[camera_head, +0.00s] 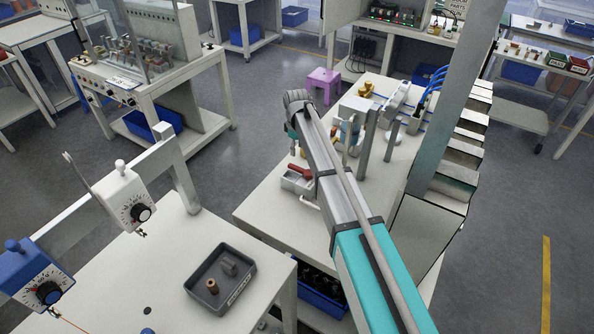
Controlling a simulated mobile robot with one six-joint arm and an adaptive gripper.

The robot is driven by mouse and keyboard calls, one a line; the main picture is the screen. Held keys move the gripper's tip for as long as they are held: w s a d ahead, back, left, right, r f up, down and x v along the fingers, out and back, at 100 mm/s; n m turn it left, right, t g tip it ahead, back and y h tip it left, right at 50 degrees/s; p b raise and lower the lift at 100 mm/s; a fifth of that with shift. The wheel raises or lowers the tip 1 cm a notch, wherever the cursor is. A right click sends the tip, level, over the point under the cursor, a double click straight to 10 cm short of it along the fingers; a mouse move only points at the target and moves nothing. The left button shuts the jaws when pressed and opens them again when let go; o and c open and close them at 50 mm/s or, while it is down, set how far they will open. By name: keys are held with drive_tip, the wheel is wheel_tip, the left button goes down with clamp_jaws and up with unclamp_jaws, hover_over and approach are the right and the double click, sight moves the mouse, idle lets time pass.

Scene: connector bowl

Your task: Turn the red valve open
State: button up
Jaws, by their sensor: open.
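A red lever-like handle (300,171) shows on a small grey block on the white bench, just left of my arm. It is the only red part near my arm and looks like the red valve, but it is small and partly hidden. My arm runs from the bottom right up over the bench, and its far end is above and behind the red handle in the picture. My gripper's fingers are hidden behind the arm, so I cannot see their distance from the handle.
Metal posts and a fixture with blue hoses (430,88) stand right of my arm on the bench. A dark tray (243,290) with small parts lies on the near left table. A purple stool (323,84) stands behind. Grey floor is open at left and right.

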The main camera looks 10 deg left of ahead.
sight(297, 167)
drive_tip(key=shift+f+b, duration=4.25)
drive_tip(key=shift+f, duration=0.3)
clamp_jaws()
